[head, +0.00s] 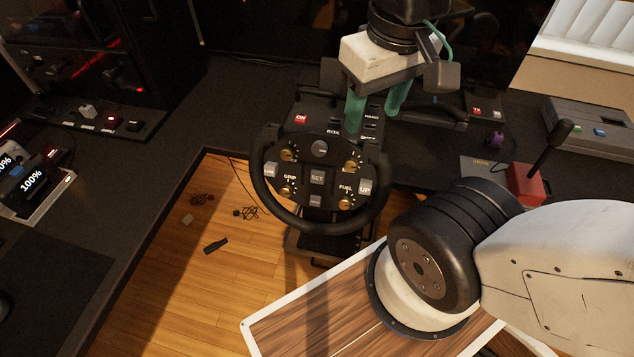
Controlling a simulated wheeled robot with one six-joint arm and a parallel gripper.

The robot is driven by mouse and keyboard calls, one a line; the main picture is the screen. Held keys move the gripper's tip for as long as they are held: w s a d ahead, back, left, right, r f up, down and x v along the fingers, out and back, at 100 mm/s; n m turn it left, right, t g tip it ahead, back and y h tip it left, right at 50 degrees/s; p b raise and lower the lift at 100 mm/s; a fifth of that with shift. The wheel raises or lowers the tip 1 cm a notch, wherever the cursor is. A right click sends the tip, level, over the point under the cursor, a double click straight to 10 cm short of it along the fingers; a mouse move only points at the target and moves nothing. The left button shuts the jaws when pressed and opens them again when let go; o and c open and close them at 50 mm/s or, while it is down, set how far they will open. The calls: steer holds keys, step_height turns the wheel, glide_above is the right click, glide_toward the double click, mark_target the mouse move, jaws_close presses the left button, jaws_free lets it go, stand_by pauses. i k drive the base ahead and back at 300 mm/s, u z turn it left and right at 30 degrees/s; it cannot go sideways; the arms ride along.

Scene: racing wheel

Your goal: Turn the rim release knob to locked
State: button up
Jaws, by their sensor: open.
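The racing wheel (263,192) has a dark rim and a dark face with several gold knobs, a round grey knob (319,148) at top centre and a SET button (317,177). I cannot tell which knob is the rim release knob, or its setting; no release label is readable. My gripper (376,115) has green fingers. It is open, points down and appears empty. In the picture it is above and right of the wheel face, over the dark panel behind the rim, and hides part of that panel. I see no contact with a knob.
A dark button panel with a red ON button (301,118) stands behind the wheel. A red-based lever (527,184) is on the right. Black desks flank the wooden floor (170,300). A charging device (30,182) is on the left, and cables lie on the floor.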

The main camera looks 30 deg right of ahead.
mark_target(319, 148)
steer(key=z, duration=1)
steer(key=k, duration=0.75)
steer(key=u, duration=1.25)
